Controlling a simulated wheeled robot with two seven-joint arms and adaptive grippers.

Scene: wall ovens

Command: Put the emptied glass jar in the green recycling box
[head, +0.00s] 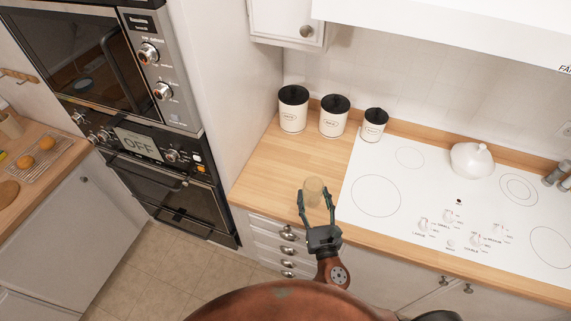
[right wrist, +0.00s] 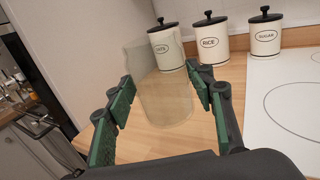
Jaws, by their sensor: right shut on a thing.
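The glass jar (head: 313,186) is clear, faintly yellowish and looks empty. It is over the wooden counter, just left of the white hob. My right gripper (head: 314,194) has its two fingers on either side of the jar and is shut on it. In the right wrist view the jar (right wrist: 163,100) is roughly upright between the green finger pads (right wrist: 160,78). I cannot tell whether its base touches the counter. The green recycling box is not in view. My left gripper is not in view.
Three white canisters with black lids (head: 333,116) stand along the wall behind the jar. The white hob (head: 420,185) lies to the right, with a white lidded pot (head: 472,160) on it. Wall ovens (head: 150,150) stand left. The wooden counter (head: 270,175) left of the jar is clear.

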